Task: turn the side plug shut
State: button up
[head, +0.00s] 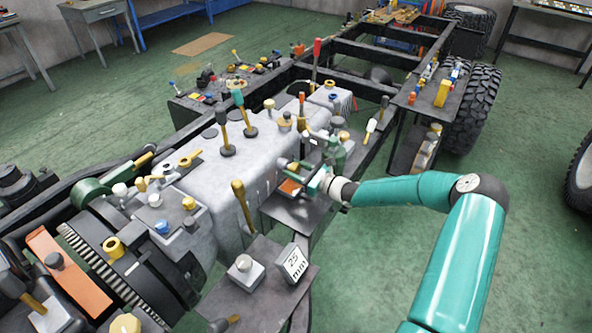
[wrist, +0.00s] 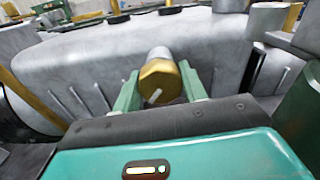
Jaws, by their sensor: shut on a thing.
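The side plug (wrist: 160,82) is a brass-coloured hexagonal head with a pale mark line across its lower face, on a grey round stub against the side of the grey casing (wrist: 75,72). In the wrist view my gripper (wrist: 161,92) has one green finger on each side of the hexagon, closed on it. In the head view my gripper (head: 304,173) reaches in from the right to the near side of the casing (head: 193,178).
A dark shelf (head: 307,215) with an orange piece lies just under my gripper. Green floor (head: 400,250) is open to the right of the chassis.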

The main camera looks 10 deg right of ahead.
jog(key=m, duration=0.5)
jog(key=shift+m, duration=0.3)
jog(key=shift+f+m, duration=0.1)
jog(key=shift+m, duration=2.1)
jog(key=o, duration=1)
jog(key=v, duration=1.4)
